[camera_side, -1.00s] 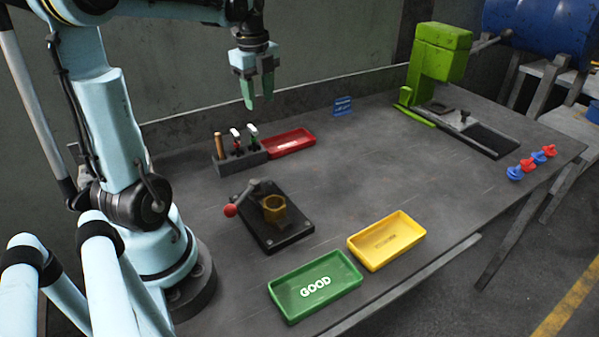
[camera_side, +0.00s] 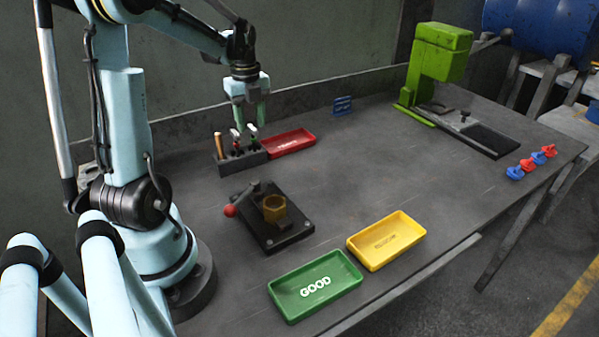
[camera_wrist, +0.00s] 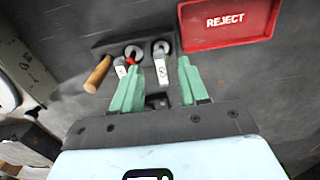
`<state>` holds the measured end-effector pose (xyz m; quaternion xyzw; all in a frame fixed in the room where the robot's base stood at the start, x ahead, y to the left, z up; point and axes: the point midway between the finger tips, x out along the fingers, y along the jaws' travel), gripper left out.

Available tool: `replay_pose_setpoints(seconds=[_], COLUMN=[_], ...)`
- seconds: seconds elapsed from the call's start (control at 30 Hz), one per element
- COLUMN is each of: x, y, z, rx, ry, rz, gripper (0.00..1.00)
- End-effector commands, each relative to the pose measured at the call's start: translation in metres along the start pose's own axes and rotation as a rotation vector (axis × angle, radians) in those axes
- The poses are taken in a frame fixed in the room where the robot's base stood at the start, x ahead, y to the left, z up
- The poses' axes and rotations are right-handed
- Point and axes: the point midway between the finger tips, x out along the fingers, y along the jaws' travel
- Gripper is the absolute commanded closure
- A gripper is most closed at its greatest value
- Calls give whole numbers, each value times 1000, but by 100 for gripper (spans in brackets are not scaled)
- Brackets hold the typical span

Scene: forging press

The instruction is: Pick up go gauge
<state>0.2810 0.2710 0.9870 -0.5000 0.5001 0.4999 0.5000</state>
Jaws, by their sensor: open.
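The go gauge (camera_side: 252,132), with a white tag and a green mark, stands upright in the dark rack (camera_side: 240,161), at its right end. In the wrist view the go gauge (camera_wrist: 161,60) shows between the fingertips of my gripper (camera_wrist: 160,68). My gripper (camera_side: 251,118) is open and points down over the rack, its green fingers on either side of the gauge's top. Whether they touch it I cannot tell. A second gauge (camera_wrist: 132,53) with a red mark stands just left, close to the left finger. The gauges' lower parts are hidden in the rack.
A wooden-handled tool (camera_wrist: 98,74) stands at the rack's left end. The red REJECT tray (camera_side: 290,142) is right beside the rack. A black fixture (camera_side: 270,225) with a red-knobbed lever, a green GOOD tray (camera_side: 315,286) and a yellow tray (camera_side: 386,240) lie nearer the front.

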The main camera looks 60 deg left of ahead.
Motion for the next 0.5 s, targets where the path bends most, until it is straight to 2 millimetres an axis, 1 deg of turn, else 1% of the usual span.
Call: replay_pose_setpoints(seconds=[0.3, 0.4, 0.5], x=[38, 46, 48], y=[-2, -2, -2], z=[-3, -3, -3], rx=[0, 0, -1], ry=[-1, -1, -1], rz=[0, 0, 0], gripper=[56, 56, 56])
